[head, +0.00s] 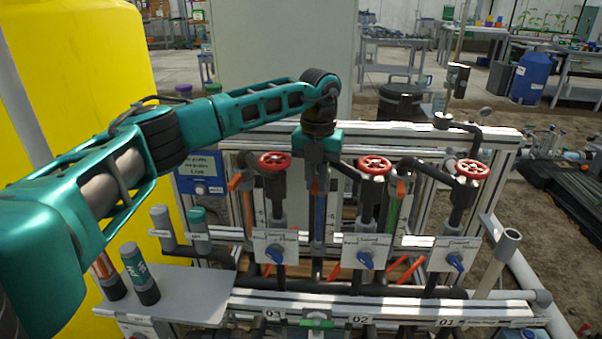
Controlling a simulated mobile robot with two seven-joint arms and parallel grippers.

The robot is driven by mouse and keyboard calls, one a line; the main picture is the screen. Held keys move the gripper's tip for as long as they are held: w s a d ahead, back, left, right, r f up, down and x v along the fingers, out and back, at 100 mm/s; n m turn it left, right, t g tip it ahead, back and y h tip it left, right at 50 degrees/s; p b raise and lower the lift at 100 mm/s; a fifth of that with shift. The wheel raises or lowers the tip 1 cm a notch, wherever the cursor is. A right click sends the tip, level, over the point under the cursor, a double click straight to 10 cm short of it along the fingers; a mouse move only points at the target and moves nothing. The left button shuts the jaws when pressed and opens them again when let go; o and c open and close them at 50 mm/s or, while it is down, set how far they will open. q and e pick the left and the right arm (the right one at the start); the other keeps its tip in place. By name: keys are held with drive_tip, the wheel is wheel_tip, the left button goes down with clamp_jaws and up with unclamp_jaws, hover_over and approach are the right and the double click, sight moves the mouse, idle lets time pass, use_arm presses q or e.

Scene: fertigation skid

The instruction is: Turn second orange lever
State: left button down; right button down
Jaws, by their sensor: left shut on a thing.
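My left arm reaches across from the left, and its gripper (317,174) points down at the valve rack, between the left and middle red handwheels. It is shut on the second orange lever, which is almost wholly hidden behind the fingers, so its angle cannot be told. Another orange lever (235,182) shows to the left of the gripper, and one more orange lever (401,188) shows to the right, beside the middle pipe. My right gripper is not in view.
Red handwheels (375,165) stand close on both sides of the gripper. White label plates with blue knobs (365,261) are lower on the rack. A grey shelf (185,292) with dark cylinders is at lower left. A yellow tank (85,75) fills the left.

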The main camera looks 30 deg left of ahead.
use_arm(q)
drive_tip(key=shift+w, duration=0.1)
drive_tip(key=c, duration=1.1)
unclamp_jaws()
drive_tip(key=shift+d, duration=0.1)
